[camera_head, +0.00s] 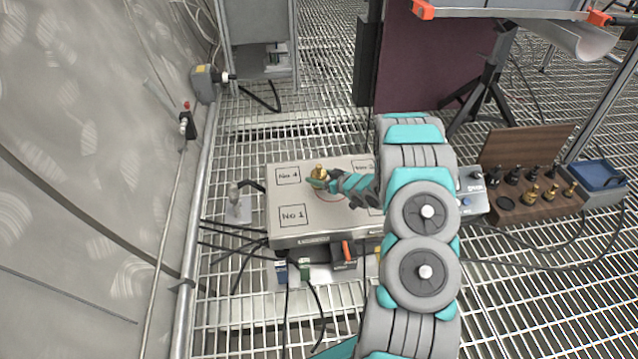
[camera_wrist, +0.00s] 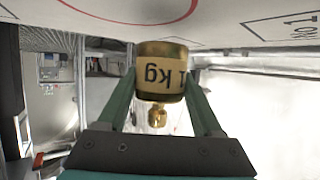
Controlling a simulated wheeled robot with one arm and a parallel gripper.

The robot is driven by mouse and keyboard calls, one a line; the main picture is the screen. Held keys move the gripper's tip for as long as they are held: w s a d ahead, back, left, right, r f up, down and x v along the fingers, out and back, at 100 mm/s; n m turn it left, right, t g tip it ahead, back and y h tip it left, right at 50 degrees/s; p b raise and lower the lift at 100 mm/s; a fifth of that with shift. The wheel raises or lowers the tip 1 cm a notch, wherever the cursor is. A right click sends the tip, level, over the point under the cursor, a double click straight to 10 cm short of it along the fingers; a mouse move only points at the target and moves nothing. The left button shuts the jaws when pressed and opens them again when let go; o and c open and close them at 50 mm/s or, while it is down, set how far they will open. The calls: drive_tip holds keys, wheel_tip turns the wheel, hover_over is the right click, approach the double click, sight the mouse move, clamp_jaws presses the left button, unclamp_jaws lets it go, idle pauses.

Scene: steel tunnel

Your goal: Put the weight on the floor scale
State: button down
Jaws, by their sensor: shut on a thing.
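A brass weight (camera_head: 320,173) marked 1 kg is held in my gripper (camera_head: 334,183). In the wrist view the weight (camera_wrist: 160,72) appears upside down, its knob toward the palm, and my gripper (camera_wrist: 159,88) has a finger on each side of it. Below it is the light grey top plate (camera_head: 284,234) of the floor scale, with a red circle and squares lettered No 1 and No 4. The weight is over the plate near the No 4 square, at or close to its surface; I cannot tell whether it touches. My arm hides the plate's right side.
A control box (camera_head: 472,203) is partly behind my arm. Cables run over the grating floor. A grey wall (camera_head: 80,150) rises at the left.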

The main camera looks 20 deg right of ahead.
drive_tip(key=shift+f, duration=1.25)
drive_tip(key=shift+f, duration=0.1)
drive_tip(key=shift+c, duration=0.2)
unclamp_jaws()
drive_tip(key=shift+f, duration=0.1)
